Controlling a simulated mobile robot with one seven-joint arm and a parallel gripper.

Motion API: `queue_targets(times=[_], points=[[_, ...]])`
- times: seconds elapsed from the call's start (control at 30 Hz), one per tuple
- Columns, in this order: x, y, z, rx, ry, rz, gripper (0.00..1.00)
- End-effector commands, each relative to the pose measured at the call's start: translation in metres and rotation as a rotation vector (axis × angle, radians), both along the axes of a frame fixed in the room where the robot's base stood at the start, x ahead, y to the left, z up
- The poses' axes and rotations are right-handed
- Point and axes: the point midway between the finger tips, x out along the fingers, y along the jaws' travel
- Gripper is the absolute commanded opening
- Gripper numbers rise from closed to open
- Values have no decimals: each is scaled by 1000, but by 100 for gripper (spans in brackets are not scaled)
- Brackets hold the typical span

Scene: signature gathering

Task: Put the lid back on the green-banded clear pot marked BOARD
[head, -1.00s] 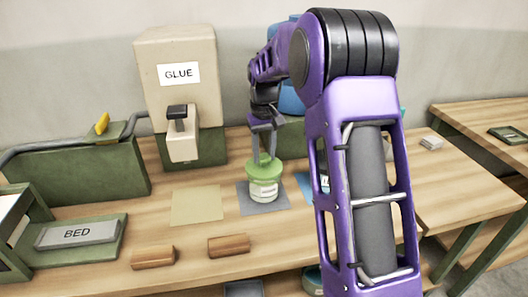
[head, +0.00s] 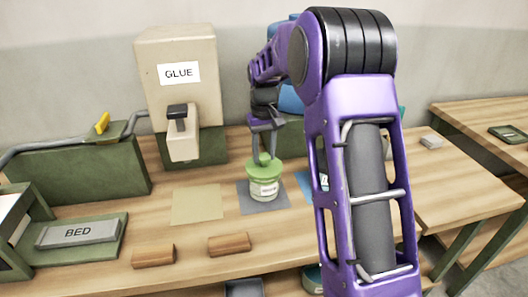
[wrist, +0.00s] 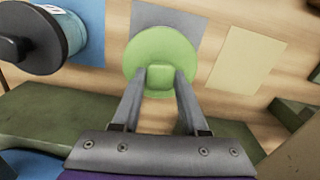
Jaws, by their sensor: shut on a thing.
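The clear pot (head: 266,192) stands upright on a grey mat (head: 250,204) in the head view. Its white label faces forward, but I cannot read the word on it. The green lid (head: 264,172) sits on top of the pot, looking level. My gripper (head: 264,151) points down from above with its fingers shut on the lid's knob. In the wrist view, the round lid (wrist: 160,48) lies between and beyond my fingertips (wrist: 160,76), which close on the squarish knob. The lid hides the pot there.
A beige GLUE dispenser (head: 180,85) stands behind at left, with a tan mat (head: 197,205) before it. Two brown blocks (head: 153,256) (head: 229,244) lie in front. A BED fixture (head: 78,233) is at left. A dark-topped container (wrist: 35,42) on a blue mat stands beside the pot.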

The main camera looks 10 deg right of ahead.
Motion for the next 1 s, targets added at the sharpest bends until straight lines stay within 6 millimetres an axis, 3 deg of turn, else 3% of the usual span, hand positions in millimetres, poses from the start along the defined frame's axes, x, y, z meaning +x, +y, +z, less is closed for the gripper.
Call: queue_targets(times=[0.13,0.17,0.33,0.57,0.7,1.0], points=[[0,0,0,0,0,0,0],[0,0,0,0,0,0,45],[0,0,0,0,0,0,75],[0,0,0,0,0,0,78],[0,0,0,0,0,0,100],[0,0,3,0,0,0,100]])
